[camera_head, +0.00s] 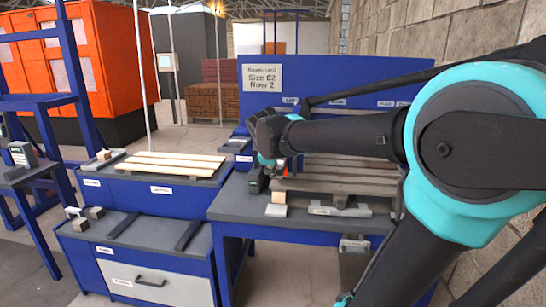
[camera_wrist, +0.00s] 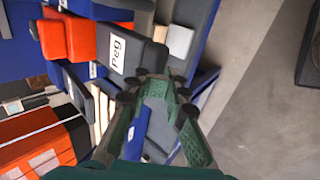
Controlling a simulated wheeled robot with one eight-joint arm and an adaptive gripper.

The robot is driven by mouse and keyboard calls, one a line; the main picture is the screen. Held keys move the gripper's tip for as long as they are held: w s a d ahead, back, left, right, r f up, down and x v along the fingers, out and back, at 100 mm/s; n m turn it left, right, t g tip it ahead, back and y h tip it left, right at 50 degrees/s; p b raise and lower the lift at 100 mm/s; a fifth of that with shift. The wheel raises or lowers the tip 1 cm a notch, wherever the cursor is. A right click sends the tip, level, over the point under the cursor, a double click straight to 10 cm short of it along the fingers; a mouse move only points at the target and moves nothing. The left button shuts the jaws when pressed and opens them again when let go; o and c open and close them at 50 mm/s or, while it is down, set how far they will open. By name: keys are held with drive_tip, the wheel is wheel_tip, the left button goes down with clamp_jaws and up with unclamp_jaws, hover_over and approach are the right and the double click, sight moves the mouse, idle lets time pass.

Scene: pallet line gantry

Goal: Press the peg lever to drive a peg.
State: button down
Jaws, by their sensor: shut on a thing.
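A dark grey block labelled "Peg" (camera_wrist: 118,52), which I take for the peg lever's unit, sits just beyond my gripper (camera_wrist: 157,92) in the wrist view. An orange-red part (camera_wrist: 82,40) joins its left side. My fingertips are close to the block's near end, and the exact contact is hard to see. In the head view my gripper (camera_head: 266,164) points down at the left end of the right bench, beside a dark unit (camera_head: 256,182). The lever itself is mostly hidden there by my gripper.
A slatted wooden pallet (camera_head: 350,178) lies on the right bench, partly behind my arm. A light wood block (camera_head: 279,197) and a grey bracket (camera_head: 340,209) sit at the bench's front. Light planks (camera_head: 170,163) lie on the left bench. A blue sign board stands behind.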

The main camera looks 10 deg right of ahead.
wheel_tip(320, 180, up, 6)
drive_tip(key=s, duration=0.2)
drive_tip(key=shift+a, duration=0.3)
drive_tip(key=s+d+f+m+g+y, duration=0.1)
drive_tip(key=s+d+f+m, duration=0.2)
drive_tip(key=s+f+m, duration=0.4)
drive_tip(key=s+d+f+m+g+y, duration=0.1)
drive_tip(key=s+d+f+m+g, duration=0.1)
drive_tip(key=s+f+m, duration=0.5)
drive_tip(key=s+f, duration=0.3)
drive_tip(key=f, duration=0.4)
drive_tip(key=s+f, duration=0.3)
drive_tip(key=f, duration=0.5)
drive_tip(key=shift+s+d+f, duration=0.2)
drive_tip(key=shift+s+d, duration=0.1)
drive_tip(key=shift+d, duration=0.1)
